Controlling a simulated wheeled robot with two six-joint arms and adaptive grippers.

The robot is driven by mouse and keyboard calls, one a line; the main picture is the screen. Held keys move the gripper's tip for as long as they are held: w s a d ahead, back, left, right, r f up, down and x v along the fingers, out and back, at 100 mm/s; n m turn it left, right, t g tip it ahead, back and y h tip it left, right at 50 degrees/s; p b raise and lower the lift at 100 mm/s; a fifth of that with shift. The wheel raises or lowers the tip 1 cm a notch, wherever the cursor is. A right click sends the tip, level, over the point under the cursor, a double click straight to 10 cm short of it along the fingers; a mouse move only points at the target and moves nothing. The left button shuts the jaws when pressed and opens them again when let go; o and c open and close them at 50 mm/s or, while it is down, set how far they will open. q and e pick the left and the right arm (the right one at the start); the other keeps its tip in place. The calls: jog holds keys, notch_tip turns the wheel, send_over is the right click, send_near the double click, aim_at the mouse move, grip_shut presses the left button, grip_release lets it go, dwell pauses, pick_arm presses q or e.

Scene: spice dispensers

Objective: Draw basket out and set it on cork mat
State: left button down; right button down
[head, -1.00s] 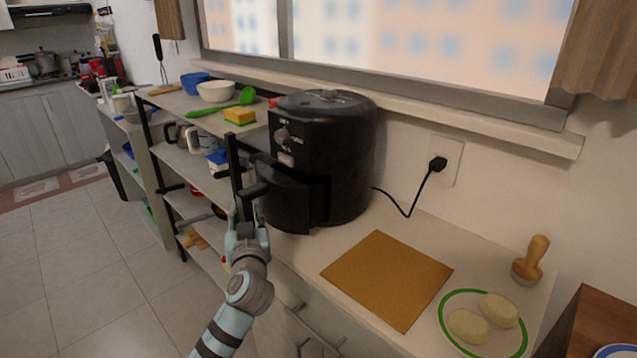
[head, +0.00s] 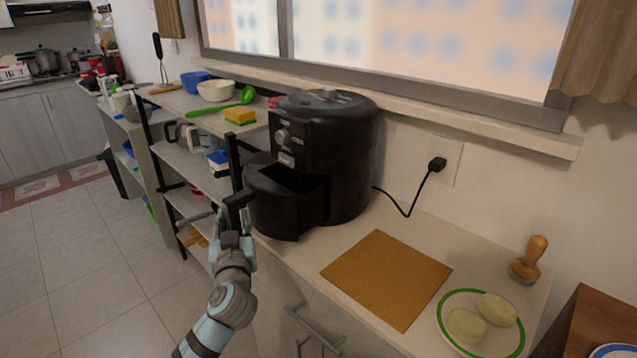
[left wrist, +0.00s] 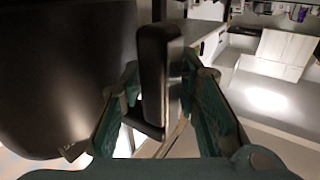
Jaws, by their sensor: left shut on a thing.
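The black air fryer (head: 345,150) stands on the counter against the wall. Its basket (head: 283,212) is partly drawn out, with the open top showing and the rear still inside the body. My left gripper (head: 232,215) is shut on the basket handle (head: 238,199). In the left wrist view the handle (left wrist: 154,75) stands between the two fingers of the left gripper (left wrist: 165,115), and the basket's dark side (left wrist: 65,70) fills the left. The cork mat (head: 388,278) lies flat and bare on the counter, right of the basket. My right gripper is not in view.
A green-rimmed plate (head: 446,310) with two pale oval items lies right of the mat. A wooden tamper-like tool (head: 530,260) stands behind it. A black cord runs to the wall outlet (head: 446,160). A shelf unit (head: 195,165) with dishes stands left of the fryer.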

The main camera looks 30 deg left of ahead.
pick_arm(q)
jog(key=s+a+p, duration=0.1)
jog(key=s+a, duration=0.1)
jog(key=s, duration=0.4)
jog(key=shift+s, duration=0.2)
dwell(1.1)
jog(key=shift+s+p, duration=0.1)
jog(key=shift+p, duration=0.25)
jog(key=s+p, duration=0.1)
jog(key=s+a+p, duration=0.1)
jog(key=s, duration=0.1)
jog(key=shift+s, duration=0.3)
dwell(0.5)
